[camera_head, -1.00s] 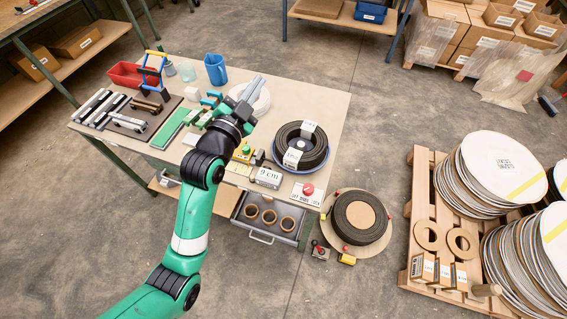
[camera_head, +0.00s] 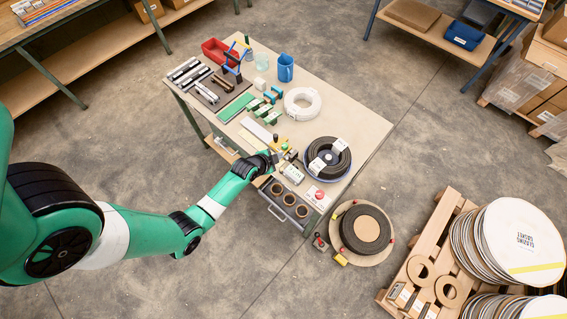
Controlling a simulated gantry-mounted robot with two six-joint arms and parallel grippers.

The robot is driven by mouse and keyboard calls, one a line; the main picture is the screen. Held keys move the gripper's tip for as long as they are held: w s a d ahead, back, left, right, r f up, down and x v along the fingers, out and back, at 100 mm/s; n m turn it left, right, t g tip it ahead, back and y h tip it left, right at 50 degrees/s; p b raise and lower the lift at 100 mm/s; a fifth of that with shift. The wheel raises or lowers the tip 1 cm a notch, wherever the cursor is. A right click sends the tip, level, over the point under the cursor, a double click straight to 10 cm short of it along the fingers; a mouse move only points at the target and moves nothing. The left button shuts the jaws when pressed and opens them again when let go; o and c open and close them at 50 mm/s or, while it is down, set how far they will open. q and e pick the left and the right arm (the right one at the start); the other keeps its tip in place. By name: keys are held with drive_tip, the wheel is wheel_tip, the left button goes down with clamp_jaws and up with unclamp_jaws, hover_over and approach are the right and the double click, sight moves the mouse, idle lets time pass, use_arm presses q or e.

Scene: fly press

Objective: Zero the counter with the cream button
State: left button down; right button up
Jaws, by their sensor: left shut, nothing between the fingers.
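The counter (camera_head: 292,174) is a small pale box at the front edge of the workbench; its display is too small to read now. I cannot make out the cream button on it. My left gripper (camera_head: 273,157) is just left of and behind the counter, low over the bench's front edge. It looks shut and empty. Whether its tips touch anything is too small to tell. My right gripper is out of view.
A red push button (camera_head: 319,194) on a pale box sits right of the counter. A black coil (camera_head: 340,150) lies behind it. An open drawer (camera_head: 270,208) with brown rings juts out below. Green blocks, a white coil (camera_head: 303,112) and a blue jug (camera_head: 286,68) occupy the bench.

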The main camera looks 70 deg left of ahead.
sight(282, 170)
use_arm(q)
wheel_tip(282, 170, down, 9)
drive_tip(key=b, duration=0.8)
drive_tip(key=shift+r, duration=0.1)
idle(1.7)
drive_tip(key=shift+f+b, duration=0.4)
drive_tip(key=shift+b, duration=0.1)
drive_tip(key=shift+f+b, duration=0.45)
drive_tip(key=shift+f, duration=0.05)
idle(0.5)
drive_tip(key=shift+r+p, duration=0.9)
drive_tip(key=shift+r, duration=0.1)
